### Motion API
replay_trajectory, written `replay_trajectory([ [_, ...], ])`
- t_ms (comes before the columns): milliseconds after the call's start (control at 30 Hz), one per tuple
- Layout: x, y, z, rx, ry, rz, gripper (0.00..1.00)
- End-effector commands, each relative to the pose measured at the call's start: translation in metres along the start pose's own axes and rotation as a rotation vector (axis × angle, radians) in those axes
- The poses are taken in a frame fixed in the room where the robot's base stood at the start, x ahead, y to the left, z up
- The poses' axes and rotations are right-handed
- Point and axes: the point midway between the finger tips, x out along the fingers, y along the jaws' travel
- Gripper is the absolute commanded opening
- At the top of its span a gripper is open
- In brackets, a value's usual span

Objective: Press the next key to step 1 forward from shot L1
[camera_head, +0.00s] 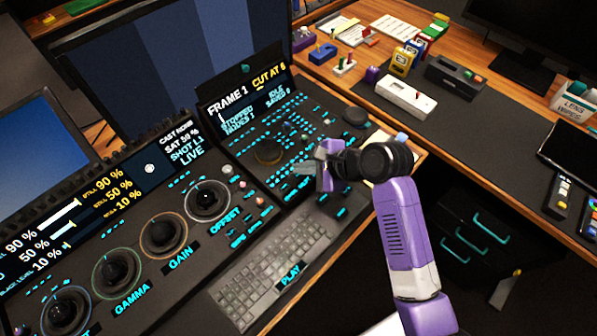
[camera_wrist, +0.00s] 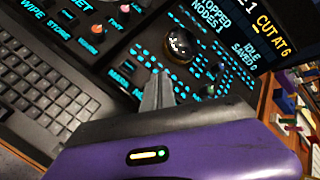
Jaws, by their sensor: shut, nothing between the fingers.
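The trackball panel (camera_head: 232,222) is a dark console with cyan-lit keys and ringed trackballs. Its left display (camera_head: 187,150) reads SHOT L1, LIVE. A second display (camera_head: 241,98) reads FRAME 1, CUT AT 6, STOPPED; it also shows in the wrist view (camera_wrist: 258,28). My gripper (camera_head: 303,171) is shut and empty over the right key section, near a round dial (camera_head: 268,153). In the wrist view, the closed fingertips (camera_wrist: 158,88) are over the small keys below the dial (camera_wrist: 180,43). I cannot make out which key is labelled next, nor whether the tips touch one.
A keyboard (camera_head: 272,268) lies in front of the keys, with a PLAY label (camera_head: 291,275) at its edge. A large monitor (camera_head: 180,55) stands behind the panel. To the right, a desk holds a white box (camera_head: 406,97) and small coloured items.

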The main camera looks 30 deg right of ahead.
Motion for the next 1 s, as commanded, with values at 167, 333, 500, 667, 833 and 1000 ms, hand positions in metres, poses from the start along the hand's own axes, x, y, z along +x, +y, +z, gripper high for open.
replay_trajectory([
  [167,0.0011,0.0009,-0.0007,-0.001,0.0,0.0,0.0],
  [333,0.0011,0.0009,-0.0008,-0.001,0.0,0.0,0.0],
  [500,0.0016,0.0013,-0.0012,0.0,0.0,0.0,0.0],
  [667,0.0028,0.0021,-0.002,-0.001,0.0,0.0,0.0],
  [833,0.0041,0.0029,-0.0029,-0.001,0.0,-0.001,0.0],
  [1000,0.0054,0.004,-0.0039,0.0,0.0,0.0,0.0],
])
